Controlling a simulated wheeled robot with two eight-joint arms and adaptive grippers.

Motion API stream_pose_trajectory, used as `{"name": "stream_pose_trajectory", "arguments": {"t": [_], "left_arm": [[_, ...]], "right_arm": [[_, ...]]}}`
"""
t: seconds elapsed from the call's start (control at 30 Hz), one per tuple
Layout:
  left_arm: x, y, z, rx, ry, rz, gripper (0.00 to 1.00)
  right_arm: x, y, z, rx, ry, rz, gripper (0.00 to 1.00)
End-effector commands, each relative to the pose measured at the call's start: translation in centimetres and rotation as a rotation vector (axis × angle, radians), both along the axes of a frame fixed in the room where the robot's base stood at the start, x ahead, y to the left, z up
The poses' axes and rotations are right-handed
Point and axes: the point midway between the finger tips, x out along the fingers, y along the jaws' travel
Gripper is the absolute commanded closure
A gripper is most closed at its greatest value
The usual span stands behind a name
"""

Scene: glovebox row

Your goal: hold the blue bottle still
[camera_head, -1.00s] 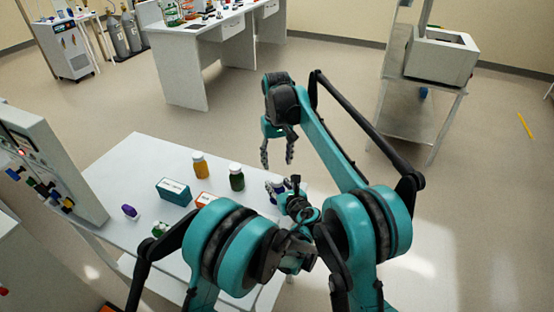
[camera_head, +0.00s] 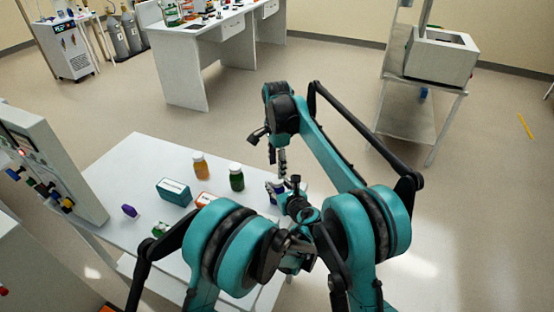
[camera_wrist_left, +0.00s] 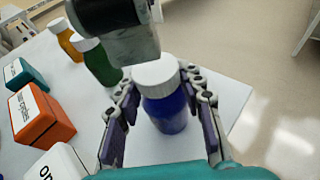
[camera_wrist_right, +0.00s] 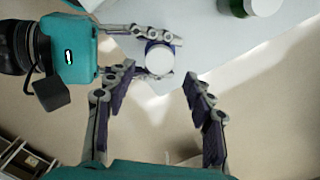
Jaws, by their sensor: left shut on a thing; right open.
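The blue bottle (camera_wrist_left: 172,115) has a white cap and stands upright near the table's right edge. In the left wrist view it is between the fingers of my left gripper (camera_wrist_left: 163,125), which is shut on it. In the head view the bottle (camera_head: 272,190) is partly hidden by the left gripper. My right gripper (camera_head: 277,158) is above the bottle with fingers pointing down. In the right wrist view the right gripper (camera_wrist_right: 158,80) is open, and the bottle's white cap (camera_wrist_right: 159,60) shows beyond its fingertips, apart from them.
On the white table (camera_head: 135,160), an orange bottle (camera_head: 200,166), a green bottle (camera_head: 237,178), a teal box (camera_head: 173,191) and an orange box (camera_head: 204,199) stand left of the blue bottle. A grey control cabinet (camera_head: 50,155) stands at the left. Floor is open beyond the table.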

Motion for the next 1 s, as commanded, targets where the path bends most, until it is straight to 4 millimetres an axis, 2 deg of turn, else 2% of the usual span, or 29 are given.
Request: {"name": "stream_pose_trajectory", "arguments": {"t": [0.1, 0.3, 0.47, 0.7, 0.77, 0.9, 1.0], "left_arm": [[-0.1, 0.0, -0.2, -0.004, 0.004, 0.002, 1.0], [-0.1, 0.0, -0.2, -0.004, 0.004, 0.002, 1.0], [-0.1, 0.0, -0.2, -0.004, 0.004, 0.002, 1.0], [-0.1, 0.0, -0.2, -0.004, 0.004, 0.002, 1.0], [-0.1, 0.0, -0.2, -0.004, 0.004, 0.002, 1.0], [-0.1, 0.0, -0.2, -0.004, 0.004, 0.002, 1.0], [-0.1, 0.0, -0.2, -0.004, 0.004, 0.002, 1.0]], "right_arm": [[0.0, 0.0, -2.1, -0.001, 0.0, 0.001, 0.47], [0.0, 0.0, -4.7, -0.001, -0.002, 0.002, 0.47], [0.0, 0.0, -5.5, -0.001, -0.002, 0.002, 0.47], [0.0, 0.0, -5.6, -0.001, -0.002, 0.003, 0.47], [0.0, 0.0, -5.6, -0.001, -0.002, 0.003, 0.6], [0.0, 0.0, -5.5, -0.001, -0.002, 0.003, 0.97], [0.0, 0.0, -5.5, -0.001, -0.002, 0.003, 0.99]]}}
